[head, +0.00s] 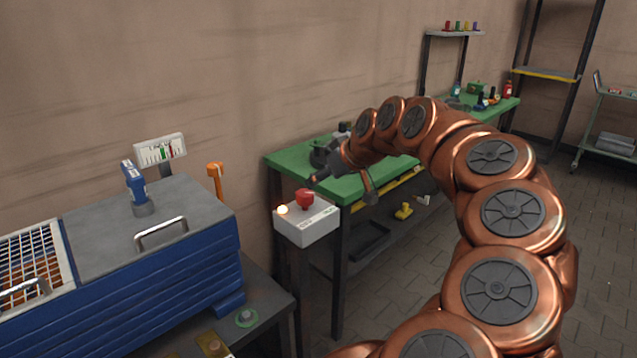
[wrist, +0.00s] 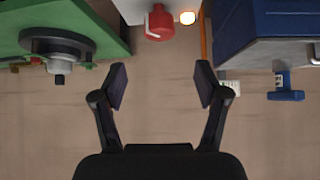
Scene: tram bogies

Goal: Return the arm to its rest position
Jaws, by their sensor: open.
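My copper-coloured arm (head: 512,212) reaches out from the bottom right of the head view, arching up and then left. My gripper (head: 318,180) is at its far end, near the green table and close to the red button, and looks small and dark there. In the wrist view my gripper (wrist: 161,88) shows two dark fingers spread apart with nothing between them. The red button (head: 305,197) sits on a grey box beside a glowing lamp (head: 282,210). The button also shows in the wrist view (wrist: 159,22), beyond the fingers and apart from them.
A blue ribbed machine (head: 150,262) with a grey lid stands at the left. The green table (head: 290,160) runs along the wall behind the gripper, with several items on it. A dark shelf rack (head: 545,74) and a cart (head: 612,125) stand at right. Paved floor (head: 600,220) is open at right.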

